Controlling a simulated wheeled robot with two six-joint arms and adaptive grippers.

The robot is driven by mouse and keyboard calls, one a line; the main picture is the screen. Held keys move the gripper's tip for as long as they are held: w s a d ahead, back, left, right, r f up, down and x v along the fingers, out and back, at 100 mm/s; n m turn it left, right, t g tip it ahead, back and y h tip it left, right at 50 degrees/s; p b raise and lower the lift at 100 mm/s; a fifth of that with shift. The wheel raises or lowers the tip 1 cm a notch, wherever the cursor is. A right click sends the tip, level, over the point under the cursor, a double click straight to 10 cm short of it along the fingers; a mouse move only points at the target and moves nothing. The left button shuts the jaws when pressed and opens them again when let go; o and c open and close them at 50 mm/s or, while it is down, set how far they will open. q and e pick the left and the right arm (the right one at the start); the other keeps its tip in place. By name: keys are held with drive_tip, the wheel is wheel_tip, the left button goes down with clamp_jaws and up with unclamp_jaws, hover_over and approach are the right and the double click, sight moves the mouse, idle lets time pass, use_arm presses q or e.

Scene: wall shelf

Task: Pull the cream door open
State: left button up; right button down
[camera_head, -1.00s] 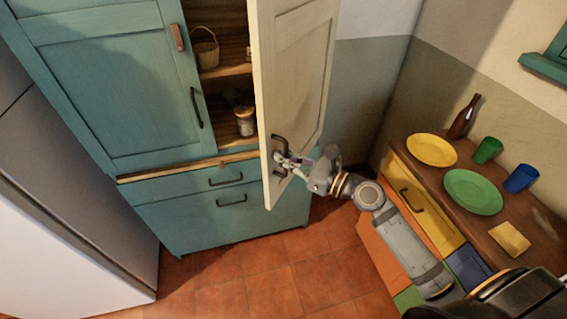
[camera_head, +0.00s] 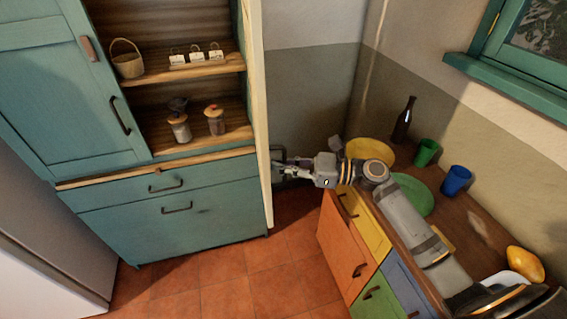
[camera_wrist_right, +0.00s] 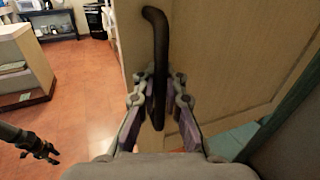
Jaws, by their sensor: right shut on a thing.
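The cream door (camera_head: 258,120) stands wide open on the right side of the teal cabinet, seen almost edge-on in the head view. Its dark handle (camera_wrist_right: 158,50) shows large in the right wrist view, upright between the fingers. My right gripper (camera_head: 284,168) is at the door's outer face, low down, and is shut on the handle; the fingers also show in the right wrist view (camera_wrist_right: 160,95). The cabinet's shelves (camera_head: 190,71) are exposed. My left gripper does not show in the head view.
A wooden-topped counter (camera_head: 480,235) with coloured drawers stands at the right, under my right arm. It carries a yellow plate, a green plate (camera_head: 412,195), cups (camera_head: 456,180) and a dark bottle (camera_head: 403,122). The tiled floor (camera_head: 215,285) before the cabinet is clear.

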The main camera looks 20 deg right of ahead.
drive_tip(key=shift+s+d+f, duration=0.1)
drive_tip(key=shift+d+f, duration=0.1)
drive_tip(key=shift+d, duration=0.05)
drive_tip(key=c, duration=1.7)
unclamp_jaws()
drive_tip(key=shift+o, duration=1.4)
drive_tip(key=shift+s+r, duration=0.1)
drive_tip(key=shift+r, duration=0.05)
drive_tip(key=v, duration=0.7)
drive_tip(key=shift+d, duration=0.2)
drive_tip(key=shift+s, duration=0.1)
